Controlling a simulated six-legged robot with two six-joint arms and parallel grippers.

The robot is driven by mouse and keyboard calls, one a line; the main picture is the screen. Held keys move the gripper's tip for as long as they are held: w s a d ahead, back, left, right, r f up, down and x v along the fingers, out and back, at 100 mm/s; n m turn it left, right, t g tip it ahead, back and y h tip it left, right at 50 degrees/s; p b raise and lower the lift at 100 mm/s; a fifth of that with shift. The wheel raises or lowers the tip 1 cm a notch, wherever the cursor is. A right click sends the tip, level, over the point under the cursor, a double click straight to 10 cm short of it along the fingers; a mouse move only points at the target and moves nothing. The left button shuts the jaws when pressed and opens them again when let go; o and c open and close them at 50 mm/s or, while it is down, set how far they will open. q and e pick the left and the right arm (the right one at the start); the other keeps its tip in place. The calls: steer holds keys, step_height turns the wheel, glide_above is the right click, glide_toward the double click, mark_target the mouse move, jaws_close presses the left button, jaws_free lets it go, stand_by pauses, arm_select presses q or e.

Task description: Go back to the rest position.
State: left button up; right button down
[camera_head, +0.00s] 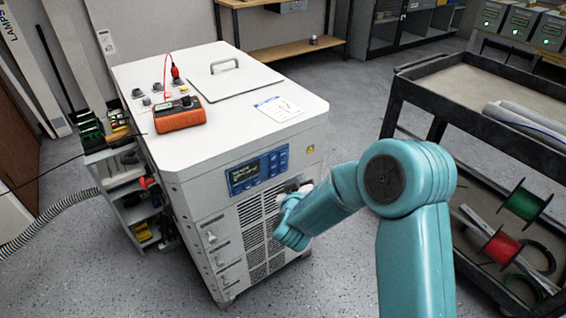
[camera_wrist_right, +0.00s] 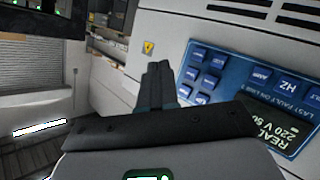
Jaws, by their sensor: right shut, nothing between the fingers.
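My right arm, teal, comes in from the lower right in the head view. My right gripper (camera_head: 291,190) is in front of the white cabinet (camera_head: 225,95), just below its blue control panel (camera_head: 258,170). In the right wrist view the two dark fingers (camera_wrist_right: 158,72) are together with nothing between them. The blue panel (camera_wrist_right: 215,75) with its buttons and lit display is beside them on the right. I cannot tell whether the fingertips touch the cabinet front. My left gripper is not in view.
An orange meter (camera_head: 180,115) with a red probe and a paper sheet (camera_head: 279,109) lie on the cabinet top. A dark cart (camera_head: 480,120) with cable spools stands at the right. A small tool rack (camera_head: 130,180) stands left of the cabinet. Open floor lies between cabinet and cart.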

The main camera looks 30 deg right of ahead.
steer(key=shift+f, duration=0.1)
stand_by(0.6)
steer(key=s+a+f+n+g+y, duration=0.1)
steer(key=s+a+f+n+y, duration=0.2)
steer(key=f, duration=0.8)
steer(key=s+a+f+g+y, duration=0.6)
steer(key=s+a+f+y, duration=0.2)
steer(key=s+a+f, duration=0.65)
steer(key=s+a+m+g+y, duration=0.2)
steer(key=s+a+g, duration=0.25)
steer(key=s, duration=0.55)
step_height(320, 180, up, 16)
steer(key=p, duration=1.6)
steer(key=shift+w+a+r+m, duration=0.25)
steer(key=shift+w+a+m, duration=0.05)
steer(key=shift+a+m, duration=0.1)
steer(key=shift+t, duration=0.25)
